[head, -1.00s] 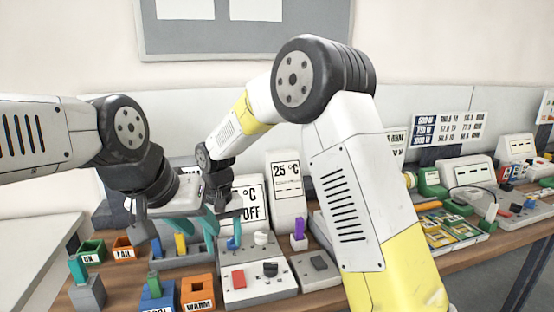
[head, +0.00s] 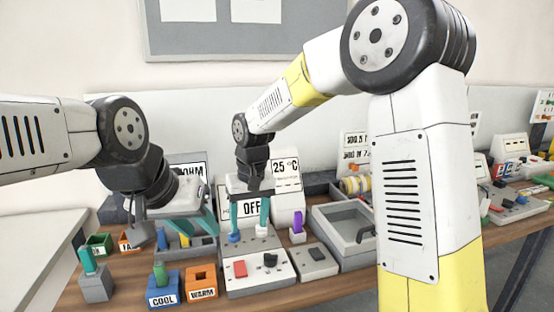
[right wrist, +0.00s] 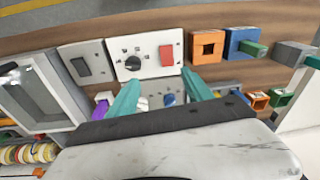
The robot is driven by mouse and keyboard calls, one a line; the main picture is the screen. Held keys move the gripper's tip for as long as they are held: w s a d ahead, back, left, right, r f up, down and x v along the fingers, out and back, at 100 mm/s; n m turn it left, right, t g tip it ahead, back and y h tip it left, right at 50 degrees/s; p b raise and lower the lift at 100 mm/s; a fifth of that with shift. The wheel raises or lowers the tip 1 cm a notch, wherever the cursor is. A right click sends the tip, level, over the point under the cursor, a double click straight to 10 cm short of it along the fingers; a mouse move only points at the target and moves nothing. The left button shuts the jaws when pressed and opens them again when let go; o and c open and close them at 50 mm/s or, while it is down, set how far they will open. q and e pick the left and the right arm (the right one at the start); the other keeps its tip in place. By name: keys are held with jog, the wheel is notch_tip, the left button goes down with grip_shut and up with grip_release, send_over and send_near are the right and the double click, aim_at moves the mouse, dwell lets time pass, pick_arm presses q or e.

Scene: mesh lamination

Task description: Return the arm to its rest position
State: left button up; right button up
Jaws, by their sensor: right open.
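My right gripper (head: 249,222) is open above the grey control box (head: 282,278), in front of the OFF display (head: 238,209). Its two teal fingers are apart with nothing between them. In the right wrist view the right gripper (right wrist: 160,88) straddles the box's back part, with a blue knob beyond the fingers. The yellow and white right arm rises to a high elbow at the upper right. My left gripper (head: 185,230) hangs over the grey tray at the left. Its teal fingers overlap the things behind, so I cannot tell its opening.
A blue COOL block (head: 163,290) with a green peg and an orange WARM block (head: 201,284) stand at the front. A purple peg (head: 298,228) and an open grey box (head: 340,228) stand to the right. The bench's left end holds a grey block (head: 96,286) with a teal peg.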

jog(key=s+d+r+m+t+y, duration=0.1)
jog(key=s+d+r, duration=0.35)
jog(key=d, duration=0.25)
jog(key=s+d+r+m+t, duration=0.1)
jog(key=s+d+r, duration=0.2)
jog(key=d+r, duration=0.3)
jog(key=s+d+m+t, duration=0.2)
jog(key=s+d+t, duration=0.1)
jog(key=s+d, duration=0.5)
jog(key=shift+s+d, duration=0.2)
jog(key=shift+s, duration=0.7)
